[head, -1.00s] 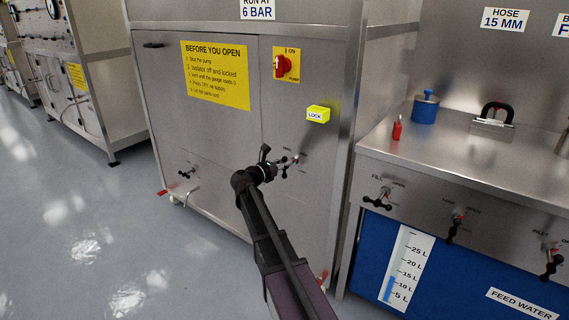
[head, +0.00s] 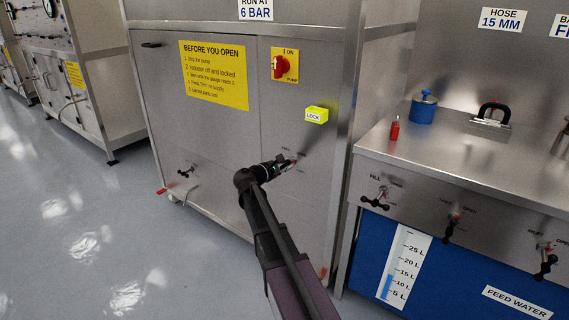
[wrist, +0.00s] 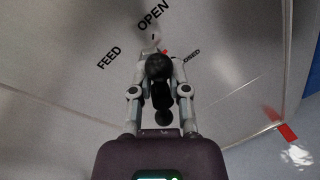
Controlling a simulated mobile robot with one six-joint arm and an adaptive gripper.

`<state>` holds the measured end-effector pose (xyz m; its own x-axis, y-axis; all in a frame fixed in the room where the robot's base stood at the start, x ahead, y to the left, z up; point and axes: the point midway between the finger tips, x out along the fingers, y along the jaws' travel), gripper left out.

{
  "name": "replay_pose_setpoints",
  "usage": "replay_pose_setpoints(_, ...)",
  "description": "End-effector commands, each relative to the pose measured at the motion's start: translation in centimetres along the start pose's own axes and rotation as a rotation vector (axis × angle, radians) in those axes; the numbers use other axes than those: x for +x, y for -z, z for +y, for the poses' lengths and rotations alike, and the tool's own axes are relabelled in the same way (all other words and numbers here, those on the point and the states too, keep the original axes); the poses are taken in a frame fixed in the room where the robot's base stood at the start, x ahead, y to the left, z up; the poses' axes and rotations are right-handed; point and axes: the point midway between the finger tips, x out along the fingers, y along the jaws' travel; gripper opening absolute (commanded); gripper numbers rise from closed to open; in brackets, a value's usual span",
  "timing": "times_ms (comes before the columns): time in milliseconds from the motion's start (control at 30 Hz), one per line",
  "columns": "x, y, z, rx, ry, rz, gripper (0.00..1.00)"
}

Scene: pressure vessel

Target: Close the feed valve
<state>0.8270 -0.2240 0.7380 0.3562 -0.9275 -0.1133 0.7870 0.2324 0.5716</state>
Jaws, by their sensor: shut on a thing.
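The feed valve is on the steel cabinet panel, with a black lobed handle (wrist: 161,100) filling the space between my fingers in the wrist view. The labels FEED (wrist: 109,57) and OPEN (wrist: 153,16) show around it, and a partly covered label to the right seems to read CLOSED (wrist: 187,57). A small red mark shows beside the handle. My gripper (wrist: 160,62) is shut on the handle, one finger on each side. In the head view my gripper (head: 287,166) reaches the panel and hides most of the valve.
A yellow LOCK box (head: 316,115) and a red pump switch (head: 280,66) are above on the panel. Another valve (head: 187,172) is low at left. The bench (head: 450,157) at right has several valves on its front. Open floor (head: 80,220) lies left.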

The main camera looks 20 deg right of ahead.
Motion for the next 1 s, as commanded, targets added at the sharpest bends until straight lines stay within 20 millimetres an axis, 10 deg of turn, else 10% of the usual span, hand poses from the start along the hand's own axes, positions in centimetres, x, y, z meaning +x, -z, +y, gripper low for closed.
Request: replay_pose_setpoints(1000,0.4,0.5,-2.4,0.858,0.007,0.161,0.0)
